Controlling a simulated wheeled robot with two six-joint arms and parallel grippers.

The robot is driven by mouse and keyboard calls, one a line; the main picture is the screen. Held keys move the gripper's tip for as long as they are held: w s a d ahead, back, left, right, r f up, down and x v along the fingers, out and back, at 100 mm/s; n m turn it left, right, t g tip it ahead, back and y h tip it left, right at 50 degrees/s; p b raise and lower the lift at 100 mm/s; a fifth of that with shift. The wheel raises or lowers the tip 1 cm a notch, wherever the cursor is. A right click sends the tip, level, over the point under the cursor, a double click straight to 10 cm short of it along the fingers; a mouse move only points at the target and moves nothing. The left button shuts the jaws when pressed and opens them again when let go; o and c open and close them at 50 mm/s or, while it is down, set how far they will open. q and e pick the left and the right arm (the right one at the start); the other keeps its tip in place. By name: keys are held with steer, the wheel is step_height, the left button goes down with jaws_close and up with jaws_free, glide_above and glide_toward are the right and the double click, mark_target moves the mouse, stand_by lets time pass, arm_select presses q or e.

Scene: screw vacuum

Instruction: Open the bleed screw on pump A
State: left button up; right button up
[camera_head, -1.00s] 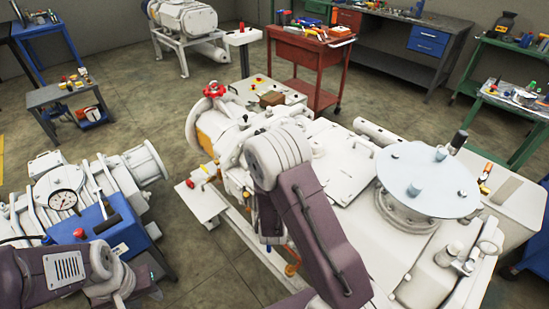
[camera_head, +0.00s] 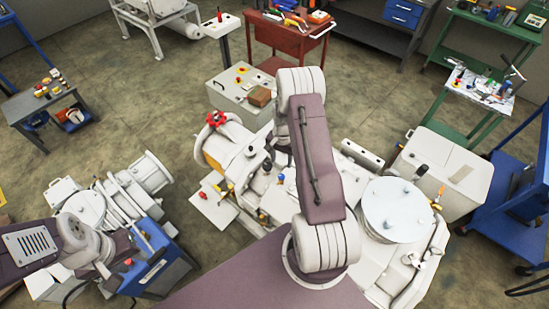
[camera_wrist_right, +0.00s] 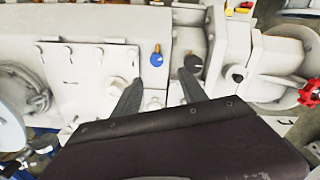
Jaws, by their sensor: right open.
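The white pump (camera_head: 330,165) fills the middle of the head view, with a red handwheel (camera_head: 216,118) at its left end. I cannot tell which fitting is the bleed screw. In the right wrist view a blue knob (camera_wrist_right: 156,59) and a black knob (camera_wrist_right: 193,61) sit side by side on the pump's white body. My right gripper (camera_wrist_right: 160,82) is open and empty; its fingertips point at the pump below these knobs, the right one close to the black knob. In the head view my right arm mostly hides it. My left gripper (camera_head: 104,271) is at lower left, its fingers unclear.
Another white machine (camera_head: 125,205) with a blue box (camera_head: 150,255) stands by my left arm. A grey cabinet (camera_head: 243,92) and red cart (camera_head: 285,40) are behind the pump. A round plate (camera_head: 397,208) tops the pump's right part.

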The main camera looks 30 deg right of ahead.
mark_target(282, 175)
steer(key=f+p, duration=0.1)
steer(key=s+f+p, duration=0.1)
steer(key=f, duration=0.1)
steer(key=shift+s+f, duration=0.1)
steer(key=shift+f, duration=0.2)
steer(key=f, duration=0.1)
steer(key=f+p, duration=0.1)
steer(key=f, duration=0.2)
steer(key=shift+w+f, duration=0.25)
steer(key=shift+w, duration=0.1)
steer(key=shift+f, duration=0.5)
arm_select(q)
steer(key=r, duration=0.1)
steer(key=s+r, duration=0.1)
steer(key=r, duration=0.1)
steer(key=shift+r, duration=0.3)
arm_select(e)
steer(key=shift+s, duration=0.15)
arm_select(q)
steer(key=shift+w, duration=0.1)
arm_select(e)
jaws_close()
